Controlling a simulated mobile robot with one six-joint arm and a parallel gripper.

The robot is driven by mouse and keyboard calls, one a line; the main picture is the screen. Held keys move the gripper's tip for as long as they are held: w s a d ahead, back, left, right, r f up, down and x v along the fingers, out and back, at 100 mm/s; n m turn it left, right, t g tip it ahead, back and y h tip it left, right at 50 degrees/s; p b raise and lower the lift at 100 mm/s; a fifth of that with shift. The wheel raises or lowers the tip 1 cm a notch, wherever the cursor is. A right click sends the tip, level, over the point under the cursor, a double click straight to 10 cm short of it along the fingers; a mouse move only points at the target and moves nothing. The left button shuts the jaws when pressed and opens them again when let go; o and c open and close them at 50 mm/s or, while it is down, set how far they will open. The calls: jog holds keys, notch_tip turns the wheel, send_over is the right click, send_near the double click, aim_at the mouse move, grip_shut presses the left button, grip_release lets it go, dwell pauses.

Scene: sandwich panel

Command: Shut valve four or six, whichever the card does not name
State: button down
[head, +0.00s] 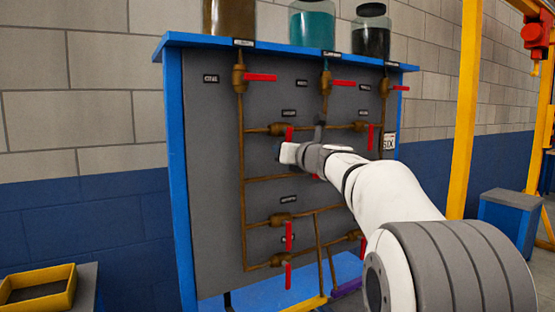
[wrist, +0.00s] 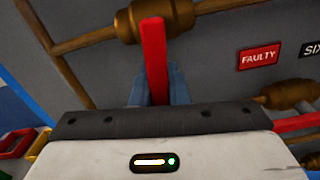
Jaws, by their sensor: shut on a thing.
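In the wrist view, my gripper (wrist: 158,88) is shut on a red valve handle (wrist: 155,50). The handle hangs down from a brass valve body (wrist: 133,23) and lies across the pipe. A card with a red FAULTY plate (wrist: 259,57) and a black plate (wrist: 312,50) reading SIX, cut by the frame edge, is to the right. In the head view, the card (head: 390,143) reading SIX is at the panel's right edge. My arm covers the middle of the panel there, and the small valve labels are too small to read.
The grey panel (head: 215,200) in a blue frame carries several brass valves with red handles. Jars stand on its top shelf (head: 270,46). A lower right valve handle (wrist: 305,122) is close to my gripper. A yellow tray (head: 38,290) is at lower left.

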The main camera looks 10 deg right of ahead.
jog(key=shift+w+d+n+b, duration=0.15)
jog(key=shift+d+n+b, duration=0.35)
jog(key=shift+n, duration=0.4)
jog(key=shift+a+r, duration=0.1)
jog(key=shift+r, duration=0.05)
jog(key=c, duration=1.4)
grip_release()
jog(key=v, duration=0.8)
jog(key=shift+b, duration=0.3)
